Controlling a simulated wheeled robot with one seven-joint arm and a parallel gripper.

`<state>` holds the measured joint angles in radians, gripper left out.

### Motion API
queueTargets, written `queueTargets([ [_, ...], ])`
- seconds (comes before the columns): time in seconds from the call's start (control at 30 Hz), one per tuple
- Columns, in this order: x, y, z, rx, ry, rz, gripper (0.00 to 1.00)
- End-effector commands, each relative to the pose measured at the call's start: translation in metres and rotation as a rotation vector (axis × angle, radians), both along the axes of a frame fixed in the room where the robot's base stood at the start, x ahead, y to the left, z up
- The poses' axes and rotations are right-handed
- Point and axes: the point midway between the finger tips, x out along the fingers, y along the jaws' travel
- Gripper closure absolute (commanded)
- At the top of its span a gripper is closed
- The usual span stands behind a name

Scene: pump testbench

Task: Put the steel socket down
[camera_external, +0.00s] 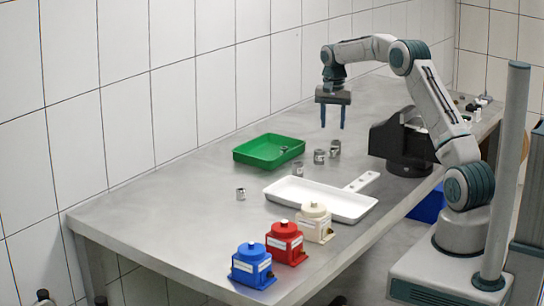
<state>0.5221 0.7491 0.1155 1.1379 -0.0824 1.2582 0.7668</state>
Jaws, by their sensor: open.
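Several small steel cylindrical pieces are in view, and I cannot tell which of them is the steel socket. One piece (241,194) stands alone at the left. Another piece (298,169) stands just behind the white tray. Two more, one piece (319,156) and its neighbour (335,147), stand close together to the right of the green tray. A small metal piece (284,149) shows in the green tray (257,160). My gripper (332,126) points down above the bench, behind the pair. Its two blue fingers are apart with nothing visible between them.
A white tray (350,210) with a handle lies mid-bench. Blue (252,266), red (286,243) and cream (314,223) pump units line the front edge. A black fixture (400,145) stands right of my gripper. The grey bench (170,210) is bare at left; a tiled wall runs behind.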

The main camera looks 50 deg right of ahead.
Motion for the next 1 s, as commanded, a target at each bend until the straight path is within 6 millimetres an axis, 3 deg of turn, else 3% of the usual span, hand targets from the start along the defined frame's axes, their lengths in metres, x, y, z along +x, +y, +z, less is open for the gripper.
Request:
queueTargets([
  [0.27,-0.001,0.004,0.029,-0.002,-0.002,0.011,0.57],
  [0.37,-0.006,0.020,0.043,-0.011,-0.011,0.057,0.57],
  [0.47,-0.017,0.048,0.063,-0.024,-0.026,0.144,0.57],
  [0.7,-0.071,0.127,0.106,-0.063,-0.070,0.397,0.57],
  [1.0,-0.165,0.206,0.126,-0.108,-0.132,0.703,0.57],
])
